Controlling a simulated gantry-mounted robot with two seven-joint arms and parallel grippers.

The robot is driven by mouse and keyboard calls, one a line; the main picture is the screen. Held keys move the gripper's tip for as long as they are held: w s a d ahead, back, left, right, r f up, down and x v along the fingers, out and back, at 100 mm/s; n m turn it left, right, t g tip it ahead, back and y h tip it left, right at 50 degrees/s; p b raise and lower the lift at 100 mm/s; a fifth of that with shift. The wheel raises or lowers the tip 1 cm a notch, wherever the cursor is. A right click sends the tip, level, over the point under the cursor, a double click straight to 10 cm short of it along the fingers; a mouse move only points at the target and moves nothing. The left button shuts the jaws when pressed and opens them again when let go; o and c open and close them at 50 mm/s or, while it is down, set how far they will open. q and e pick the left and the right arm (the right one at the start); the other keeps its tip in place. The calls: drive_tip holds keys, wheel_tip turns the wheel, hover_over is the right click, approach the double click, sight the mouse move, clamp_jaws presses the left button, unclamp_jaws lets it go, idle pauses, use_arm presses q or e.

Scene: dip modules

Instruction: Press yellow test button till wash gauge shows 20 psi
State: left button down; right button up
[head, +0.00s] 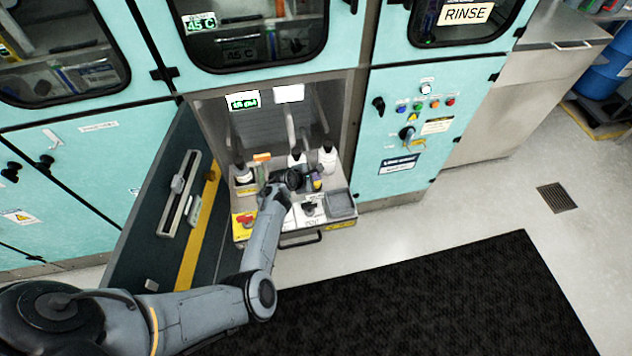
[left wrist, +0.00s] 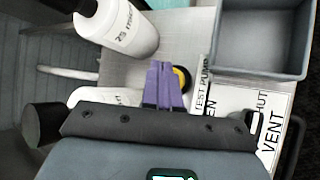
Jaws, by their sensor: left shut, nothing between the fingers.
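The yellow test button (left wrist: 182,77) shows in the left wrist view as a yellow disc with a dark rim, beside a "TEST PUMP" label (left wrist: 203,92). My left gripper's purple fingers (left wrist: 163,72) are shut and empty. They overlap the button's left part; whether they touch it or press it I cannot tell. In the head view the left gripper (head: 314,176) is over the pull-out shelf (head: 240,207). A small display with green digits (head: 243,100) is at the back of the recess and may be the wash gauge; I cannot read it surely. My right gripper is not in view.
White bottles (head: 328,157) stand at the back of the shelf; one (left wrist: 122,28) is close to the fingers in the left wrist view. A grey bin (head: 341,203) is at the right, and a VENT label (left wrist: 272,135) near the front. An open dark door (head: 160,200) stands at the left.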

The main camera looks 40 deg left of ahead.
use_arm(q)
drive_tip(key=shift+f, duration=0.2)
drive_tip(key=shift+f, duration=0.2)
drive_tip(key=shift+f, duration=0.15)
idle(0.4)
drive_tip(key=shift+f+b, duration=0.5)
drive_tip(key=shift+r, duration=0.15)
idle(0.6)
drive_tip(key=shift+r+p, duration=0.9)
drive_tip(key=shift+p, duration=0.3)
drive_tip(key=shift+r, duration=0.15)
